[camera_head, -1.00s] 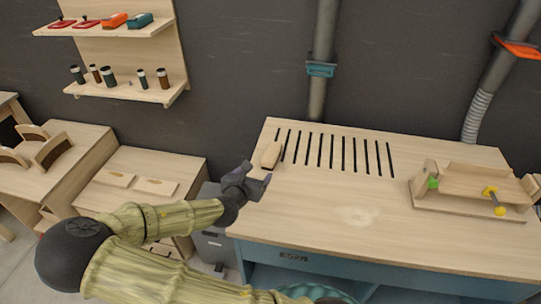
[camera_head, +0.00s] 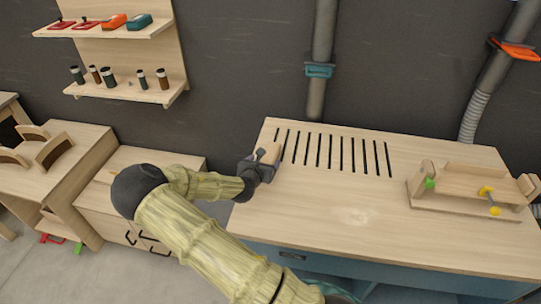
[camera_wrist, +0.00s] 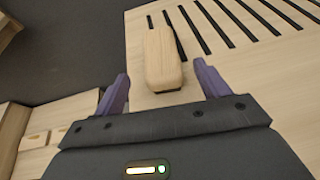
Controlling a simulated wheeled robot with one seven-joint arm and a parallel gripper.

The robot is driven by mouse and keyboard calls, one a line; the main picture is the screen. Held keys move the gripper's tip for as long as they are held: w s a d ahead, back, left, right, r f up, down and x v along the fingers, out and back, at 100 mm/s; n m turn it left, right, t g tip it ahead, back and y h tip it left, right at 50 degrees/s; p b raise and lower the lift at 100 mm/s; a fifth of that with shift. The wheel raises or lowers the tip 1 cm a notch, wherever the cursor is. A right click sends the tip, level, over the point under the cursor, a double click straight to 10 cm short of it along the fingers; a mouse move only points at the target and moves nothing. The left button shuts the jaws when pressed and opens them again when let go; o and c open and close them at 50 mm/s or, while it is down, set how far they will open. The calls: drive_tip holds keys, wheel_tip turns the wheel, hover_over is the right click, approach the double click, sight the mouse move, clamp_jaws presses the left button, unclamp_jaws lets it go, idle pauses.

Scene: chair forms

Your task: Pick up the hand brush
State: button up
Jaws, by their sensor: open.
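The hand brush is a pale wooden block with rounded ends, and it shows in the wrist view (camera_wrist: 163,58) with a dark strip along its right side. In the head view the hand brush (camera_head: 271,152) lies at the left back of the workbench, beside the slots, partly hidden by my gripper. My gripper (camera_head: 266,162) is at the bench's left edge, right at the near end of the brush. In the wrist view my gripper (camera_wrist: 160,85) is open, with one purple finger on each side of the brush's near end.
The slotted workbench (camera_head: 340,215) has clear top in its middle. A wooden fixture (camera_head: 465,190) with green and yellow knobs stands at its right. Wall shelves (camera_head: 125,92) with small tools hang at upper left. Low wooden cabinets (camera_head: 135,170) stand left of the bench.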

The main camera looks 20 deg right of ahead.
sight(267, 158)
drive_tip(key=shift+w+d, duration=0.1)
drive_tip(key=shift+d, duration=0.05)
drive_tip(key=shift+w+d+f, duration=0.15)
drive_tip(key=shift+w+d, duration=0.05)
drive_tip(key=p+x, duration=0.1)
drive_tip(key=x, duration=0.3)
drive_tip(key=shift+w+f+p, duration=0.15)
drive_tip(key=shift+f+p, duration=0.1)
drive_tip(key=shift+p, duration=0.1)
drive_tip(key=shift+c, duration=0.2)
drive_tip(key=c, duration=1.1)
